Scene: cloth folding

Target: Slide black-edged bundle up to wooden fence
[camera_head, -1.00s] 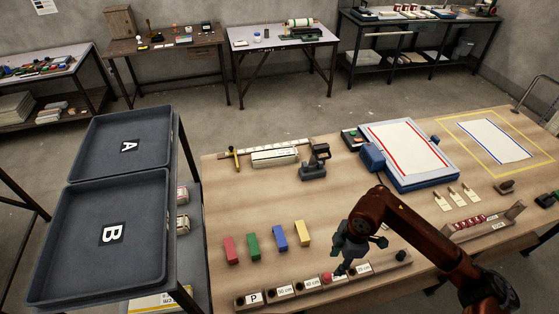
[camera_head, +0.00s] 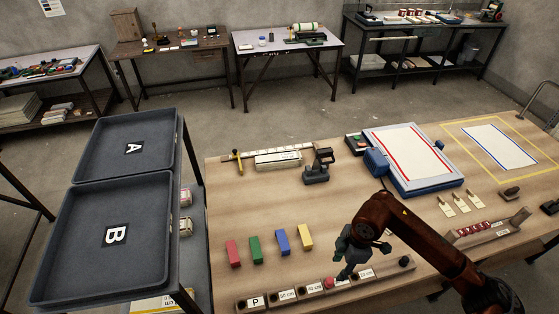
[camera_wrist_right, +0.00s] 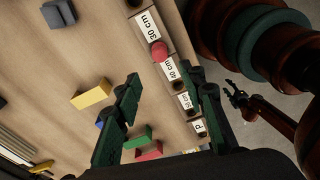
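A white folded bundle (camera_head: 278,161) with thin dark lines lies at the back left of the table, lengthwise beside a pale marked strip (camera_head: 292,148). This is probably the black-edged bundle and fence; at this size I cannot tell whether they touch. My right gripper (camera_head: 343,274) points down over the labelled rail at the front, far from the bundle. In the right wrist view its green fingers (camera_wrist_right: 165,88) are apart with nothing gripped. My left gripper is outside the head view; a small dark gripper (camera_wrist_right: 236,95) at the wrist view's right appears to be it.
A red knob (camera_head: 330,282) stands on the labelled rail (camera_head: 286,295). Red, green, blue and yellow blocks (camera_head: 306,237) stand behind it. A dark stand (camera_head: 318,168) is right of the bundle. A red-edged cloth (camera_head: 410,150) lies on a blue platform. The table middle is clear.

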